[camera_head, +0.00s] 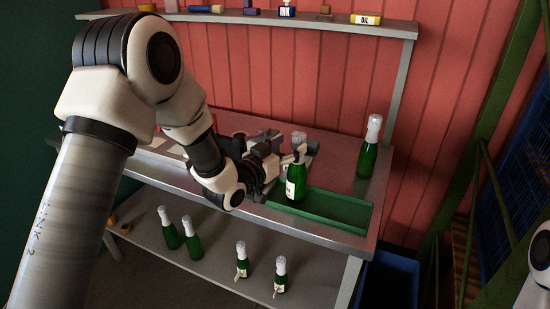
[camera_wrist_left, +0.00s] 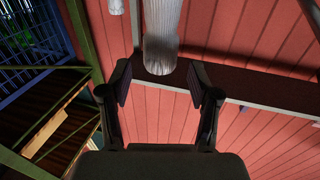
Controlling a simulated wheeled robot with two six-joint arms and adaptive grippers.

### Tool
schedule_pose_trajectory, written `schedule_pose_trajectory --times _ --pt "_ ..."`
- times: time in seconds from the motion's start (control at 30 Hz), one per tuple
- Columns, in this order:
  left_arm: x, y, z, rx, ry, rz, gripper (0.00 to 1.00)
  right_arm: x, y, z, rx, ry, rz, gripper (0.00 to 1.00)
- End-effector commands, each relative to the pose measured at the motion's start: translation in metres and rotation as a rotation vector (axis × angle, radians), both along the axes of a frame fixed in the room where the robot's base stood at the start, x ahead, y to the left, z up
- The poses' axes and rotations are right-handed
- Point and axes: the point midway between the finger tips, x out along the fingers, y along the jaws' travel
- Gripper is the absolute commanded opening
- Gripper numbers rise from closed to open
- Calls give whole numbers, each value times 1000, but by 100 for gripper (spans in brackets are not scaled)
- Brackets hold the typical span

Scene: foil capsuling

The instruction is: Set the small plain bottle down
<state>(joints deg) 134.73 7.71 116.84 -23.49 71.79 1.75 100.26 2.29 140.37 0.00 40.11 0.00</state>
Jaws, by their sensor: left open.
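A green bottle (camera_head: 296,187) with a pale label stands upright at the left end of the green tray (camera_head: 345,225) on the bench. My left gripper (camera_head: 296,153) is at its neck, and the fingers partly hide the top. In the left wrist view the open left fingers (camera_wrist_left: 160,88) lie to either side of a silver-white foil top (camera_wrist_left: 160,40), with space between. A taller-looking green bottle (camera_head: 368,152) with a silver top stands at the bench's back right. My right gripper is out of view.
Several foil-topped green bottles (camera_head: 192,238) stand on the lower shelf (camera_head: 215,262). An upper shelf (camera_head: 250,17) holds an ink bottle (camera_head: 287,9) and an oil container (camera_head: 366,18). A blue crate (camera_head: 392,282) is at the lower right. The tray's right part is empty.

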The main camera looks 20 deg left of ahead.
Motion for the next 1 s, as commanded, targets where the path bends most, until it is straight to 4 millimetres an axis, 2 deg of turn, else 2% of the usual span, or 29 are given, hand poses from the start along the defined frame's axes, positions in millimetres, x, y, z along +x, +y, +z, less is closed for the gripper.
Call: schedule_pose_trajectory --times 0.1,0.3,0.53,0.6,0.67,0.77,0.8,0.87,0.9,0.97,1.0 --pt "-31 10 -3 -6 2 3 62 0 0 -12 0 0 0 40" --pt "-65 20 -2 -3 0 1 62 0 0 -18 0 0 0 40" --pt "-72 21 -2 0 5 0 62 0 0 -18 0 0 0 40" --pt "-73 20 -18 4 47 4 62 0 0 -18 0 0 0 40" --pt "-78 19 -49 11 132 13 62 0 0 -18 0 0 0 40" --pt "-104 17 -136 35 382 43 62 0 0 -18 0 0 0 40" --pt "-124 17 -179 47 509 61 62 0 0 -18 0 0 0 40" --pt "-164 17 -241 69 718 90 62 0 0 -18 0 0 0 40" --pt "-196 18 -279 86 853 112 62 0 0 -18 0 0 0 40" --pt "-249 20 -326 111 1053 147 62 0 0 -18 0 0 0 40" --pt "-285 22 -350 129 1174 169 62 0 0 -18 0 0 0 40"
